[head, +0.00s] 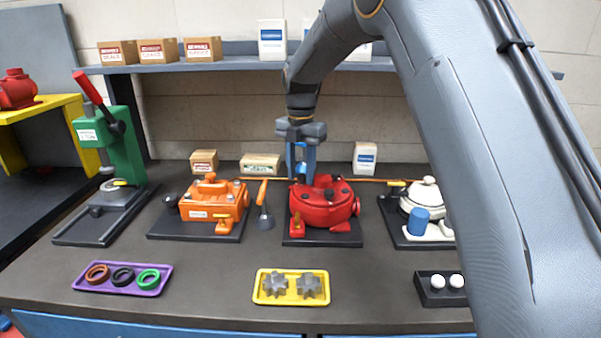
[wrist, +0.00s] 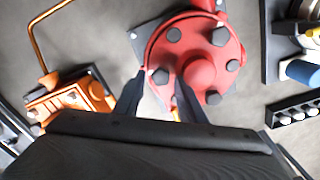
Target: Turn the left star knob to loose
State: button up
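The red round motor (head: 322,213) sits on a dark plate at the middle of the bench. Several dark knobs show on its top in the wrist view; one dark knob (wrist: 161,76) appears between my fingertips, and I cannot tell its setting. My gripper (head: 301,174) points down just above the motor. In the wrist view its two fingers (wrist: 161,70) are apart with nothing clearly held. Two grey star-shaped pieces, a left one (head: 277,284) and a right one (head: 310,285), lie in the yellow tray (head: 258,290) at the front.
An orange motor (head: 212,202) stands left of the red one, a white motor (head: 424,196) with a blue cylinder (head: 418,221) right. A green press (head: 120,150) stands at far left. A purple tray (head: 150,290) with rings lies in front. Boxes line the shelf (head: 240,65).

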aim_at(301, 176)
jog(key=shift+w+d+r, duration=0.1)
jog(key=shift+w+r, duration=0.05)
jog(key=shift+r, duration=0.15)
jog(key=shift+r+p, duration=2.4)
jog(key=shift+r, duration=1.4)
